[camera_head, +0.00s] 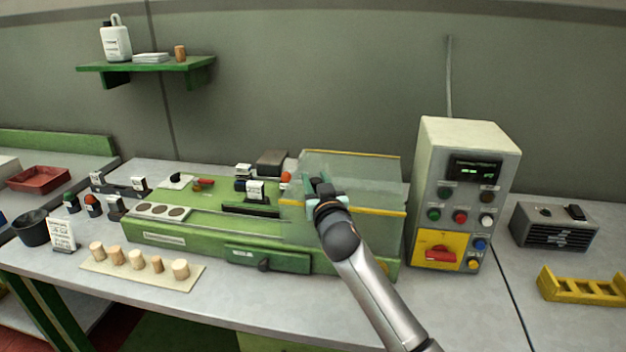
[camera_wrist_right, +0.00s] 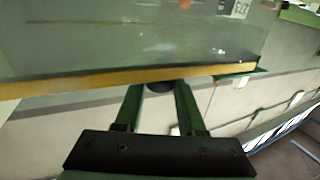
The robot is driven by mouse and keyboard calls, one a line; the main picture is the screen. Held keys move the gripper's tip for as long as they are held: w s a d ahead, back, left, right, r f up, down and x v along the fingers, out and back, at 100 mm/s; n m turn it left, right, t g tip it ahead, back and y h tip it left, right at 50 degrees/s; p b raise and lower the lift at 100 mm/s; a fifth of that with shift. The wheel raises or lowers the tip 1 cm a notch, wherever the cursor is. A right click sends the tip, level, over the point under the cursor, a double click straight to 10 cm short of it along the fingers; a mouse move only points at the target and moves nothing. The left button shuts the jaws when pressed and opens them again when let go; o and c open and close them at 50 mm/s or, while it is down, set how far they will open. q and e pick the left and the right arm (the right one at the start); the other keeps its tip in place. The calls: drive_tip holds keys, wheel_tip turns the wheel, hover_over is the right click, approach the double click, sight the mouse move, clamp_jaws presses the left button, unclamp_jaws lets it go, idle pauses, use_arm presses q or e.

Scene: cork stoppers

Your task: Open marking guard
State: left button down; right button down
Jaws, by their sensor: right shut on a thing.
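The marking guard (camera_head: 378,226) is a clear panelled cover with yellow edges at the right end of the green machine (camera_head: 190,238). Its yellow-edged front panel also fills the upper part of the right wrist view (camera_wrist_right: 120,45). My right gripper (camera_head: 322,190) is at the guard, its arm reaching in from the lower right. In the right wrist view its green fingers (camera_wrist_right: 158,92) are closed on a small dark knob (camera_wrist_right: 158,87) at the guard's yellow edge. The fingers hide most of the knob. My left gripper is not in view.
A control box (camera_head: 465,190) with buttons and a yellow switch panel stands close to the right of the guard. Corks on a pale strip (camera_head: 140,276) lie in front of the machine. A yellow rack (camera_head: 580,288) sits at the far right. A green shelf (camera_head: 145,66) hangs above.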

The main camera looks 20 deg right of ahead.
drive_tip(key=shift+s+d+f, duration=0.15)
drive_tip(key=shift+d, duration=0.05)
idle(0.3)
drive_tip(key=c, duration=0.5)
unclamp_jaws()
drive_tip(key=b+v, duration=0.1)
drive_tip(key=v, duration=1.1)
drive_tip(key=shift+s, duration=0.3)
